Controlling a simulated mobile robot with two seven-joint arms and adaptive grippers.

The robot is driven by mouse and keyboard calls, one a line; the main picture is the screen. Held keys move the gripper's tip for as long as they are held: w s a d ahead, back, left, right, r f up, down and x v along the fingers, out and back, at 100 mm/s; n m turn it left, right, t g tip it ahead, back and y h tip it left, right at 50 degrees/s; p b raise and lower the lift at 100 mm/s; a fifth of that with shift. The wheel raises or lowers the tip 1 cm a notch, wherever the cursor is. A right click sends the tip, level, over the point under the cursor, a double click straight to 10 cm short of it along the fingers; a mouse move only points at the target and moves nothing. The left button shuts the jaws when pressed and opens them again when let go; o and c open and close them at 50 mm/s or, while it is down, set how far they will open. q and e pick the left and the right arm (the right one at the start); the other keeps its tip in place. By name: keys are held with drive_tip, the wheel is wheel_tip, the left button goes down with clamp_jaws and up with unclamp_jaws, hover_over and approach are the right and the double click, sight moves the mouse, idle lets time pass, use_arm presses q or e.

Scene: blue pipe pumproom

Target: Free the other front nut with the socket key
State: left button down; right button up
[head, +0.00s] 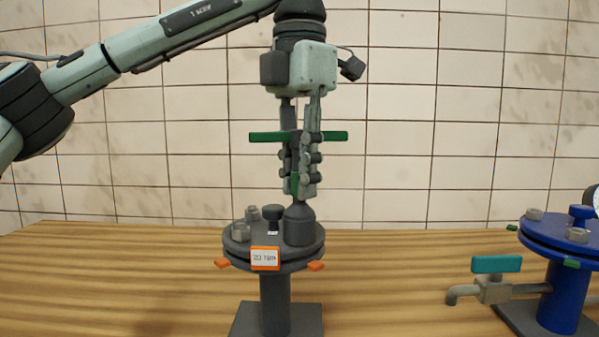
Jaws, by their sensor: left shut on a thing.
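My left gripper (300,184) points straight down in the middle of the head view and is shut on the socket key. The socket key stands upright, with a green crossbar (335,136) showing on both sides of my fingers and a dark grey socket (300,229) below the fingertips. The socket is down at the right side of the round grey flange (273,267). Any nut under the socket is hidden. A light grey front nut (241,232) sits at the left of the flange, with another nut (252,213) behind it. My right gripper is not in view.
A dark knob (272,213) stands on the flange beside the socket. The flange has a white label with an orange frame (265,258) and orange tabs. At right stand a blue flange (556,238) with nuts and a teal-handled valve (497,264). The wooden table (120,280) is clear at left.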

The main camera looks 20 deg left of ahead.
use_arm(q)
drive_tip(key=shift+r, duration=0.4)
idle(0.3)
drive_tip(key=shift+r, duration=1.7)
